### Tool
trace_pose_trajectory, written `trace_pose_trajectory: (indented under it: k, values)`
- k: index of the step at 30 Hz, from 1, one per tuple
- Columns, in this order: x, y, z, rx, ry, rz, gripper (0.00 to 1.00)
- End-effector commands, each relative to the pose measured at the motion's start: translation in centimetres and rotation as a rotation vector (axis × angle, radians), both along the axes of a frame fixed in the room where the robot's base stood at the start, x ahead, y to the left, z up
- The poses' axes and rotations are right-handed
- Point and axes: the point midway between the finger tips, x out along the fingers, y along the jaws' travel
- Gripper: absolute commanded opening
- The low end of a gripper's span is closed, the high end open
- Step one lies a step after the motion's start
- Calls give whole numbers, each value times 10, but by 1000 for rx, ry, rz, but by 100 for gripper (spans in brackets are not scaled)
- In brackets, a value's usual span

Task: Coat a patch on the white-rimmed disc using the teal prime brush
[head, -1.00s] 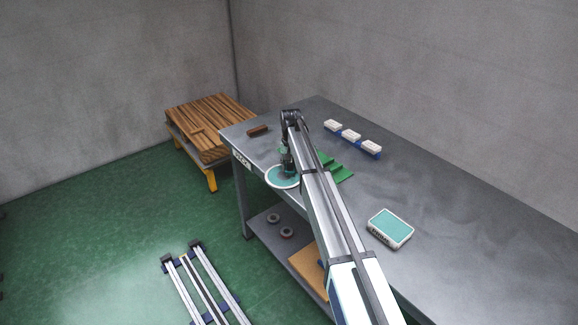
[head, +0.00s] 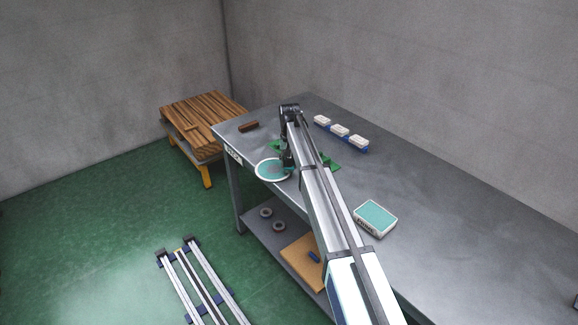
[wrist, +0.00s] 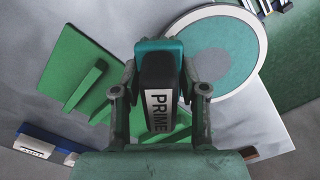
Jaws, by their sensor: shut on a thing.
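The white-rimmed disc (head: 264,171) lies near the left edge of the table, with a teal face. In the wrist view the disc (wrist: 243,50) is at upper right, and a round greyish area shows in its middle. My gripper (head: 287,165) is shut on the prime brush, at the disc's right side in the head view. In the wrist view my gripper (wrist: 160,92) has its fingers on both sides of the brush (wrist: 160,72), which has a dark body, a PRIME label and a teal end. Whether the brush touches the disc cannot be told.
A green stand (wrist: 75,70) with raised bars is beside the disc. A white tray with a teal top (head: 376,217) sits on the table (head: 440,250).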

Motion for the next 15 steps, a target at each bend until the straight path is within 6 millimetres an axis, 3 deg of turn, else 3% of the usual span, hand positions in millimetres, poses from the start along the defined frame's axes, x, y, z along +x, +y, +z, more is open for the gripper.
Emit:
trace_pose_trajectory:
  k: [15]
  values:
    - [1, -4, 48, 0, -1, -5, 10]
